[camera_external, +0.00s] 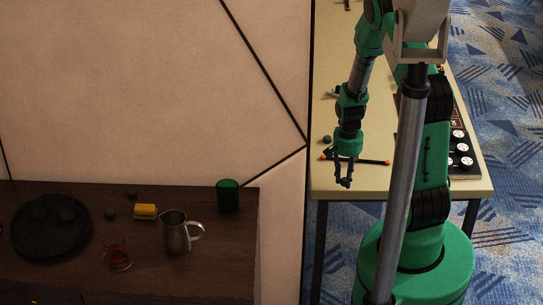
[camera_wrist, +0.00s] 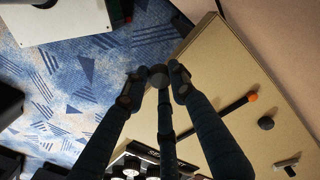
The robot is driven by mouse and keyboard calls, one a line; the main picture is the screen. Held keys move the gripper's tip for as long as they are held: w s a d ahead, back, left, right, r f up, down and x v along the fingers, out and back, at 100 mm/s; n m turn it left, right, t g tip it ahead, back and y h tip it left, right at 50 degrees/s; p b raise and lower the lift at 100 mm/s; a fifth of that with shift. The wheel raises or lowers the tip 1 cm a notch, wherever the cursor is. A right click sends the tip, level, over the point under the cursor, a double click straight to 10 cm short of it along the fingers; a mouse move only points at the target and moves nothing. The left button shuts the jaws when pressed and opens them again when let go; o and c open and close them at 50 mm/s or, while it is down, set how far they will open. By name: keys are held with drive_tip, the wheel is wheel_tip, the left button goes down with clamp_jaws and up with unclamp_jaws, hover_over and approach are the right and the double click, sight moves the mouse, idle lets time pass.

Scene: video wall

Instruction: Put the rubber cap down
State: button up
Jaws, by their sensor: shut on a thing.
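My gripper (camera_external: 345,182) points down near the front edge of the light table. In the wrist view its dark fingers (camera_wrist: 158,82) are closed in around a small dark round piece, which looks like the rubber cap (camera_wrist: 158,74). The cap sits at the fingertips, above the table's edge region; its height above the surface is hard to judge. In the external view the cap is too small and dark to tell from the fingers.
The light table (camera_external: 380,184) carries a dark rod with an orange end (camera_external: 375,161), a dark round lump (camera_external: 327,139) and a panel with white dials (camera_external: 460,148). Left, a dark table (camera_external: 150,280) holds a pitcher (camera_external: 175,235), green cup (camera_external: 228,196) and yellow cylinder (camera_external: 145,211).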

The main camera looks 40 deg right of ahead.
drive_tip(key=w+d, duration=0.1)
drive_tip(key=w, duration=0.1)
drive_tip(key=w+d, duration=0.1)
drive_tip(key=w, duration=0.2)
drive_tip(key=w+d, duration=0.2)
drive_tip(key=shift+w+f+b, duration=0.3)
drive_tip(key=shift+f+b, duration=0.1)
drive_tip(key=shift+f+b, duration=0.35)
drive_tip(key=shift+f, duration=1.4)
drive_tip(key=shift+f, duration=0.15)
drive_tip(key=o, duration=0.7)
drive_tip(key=shift+o, duration=0.2)
wheel_tip(320, 180, up, 12)
drive_tip(key=p, duration=0.2)
drive_tip(key=shift+r, duration=0.2)
